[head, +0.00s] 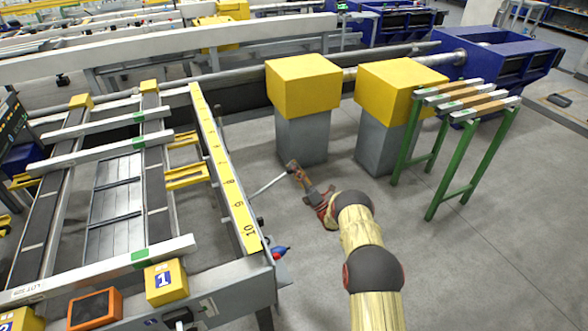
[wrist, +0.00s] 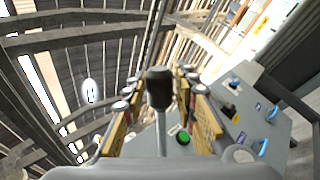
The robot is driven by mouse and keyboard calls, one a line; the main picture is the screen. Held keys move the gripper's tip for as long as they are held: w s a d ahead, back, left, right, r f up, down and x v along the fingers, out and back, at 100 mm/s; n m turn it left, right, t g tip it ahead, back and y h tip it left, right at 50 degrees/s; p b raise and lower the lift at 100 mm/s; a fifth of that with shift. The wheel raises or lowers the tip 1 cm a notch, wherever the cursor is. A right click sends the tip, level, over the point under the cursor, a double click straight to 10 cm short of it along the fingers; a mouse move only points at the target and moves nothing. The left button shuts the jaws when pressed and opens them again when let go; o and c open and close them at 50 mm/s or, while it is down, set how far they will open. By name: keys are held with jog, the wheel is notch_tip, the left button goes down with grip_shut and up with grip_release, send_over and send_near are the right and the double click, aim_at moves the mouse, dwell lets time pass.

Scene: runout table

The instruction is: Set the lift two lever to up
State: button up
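A thin metal lever rod (head: 268,186) sticks out from the side of the runout table toward my gripper (head: 296,171) in the head view. In the wrist view the lever's dark knob (wrist: 160,88) stands on its pale rod between the two fingers of my gripper (wrist: 161,100). The fingers are apart, with a gap visible on both sides of the knob. A grey panel (wrist: 262,128) with blue handles and a green button (wrist: 183,137) lies beyond the right finger. No label naming the lever is readable.
The runout table's yellow numbered scale (head: 225,170) runs left of my arm. Two yellow-topped grey pedestals (head: 303,135) and a green-legged stand (head: 445,190) are behind and to the right. A blue-and-red part (head: 279,253) protrudes at the table's corner. The floor right of my arm is clear.

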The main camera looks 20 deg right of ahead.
jog(key=shift+o, duration=1.3)
jog(key=shift+a, duration=0.1)
jog(key=v, duration=1.2)
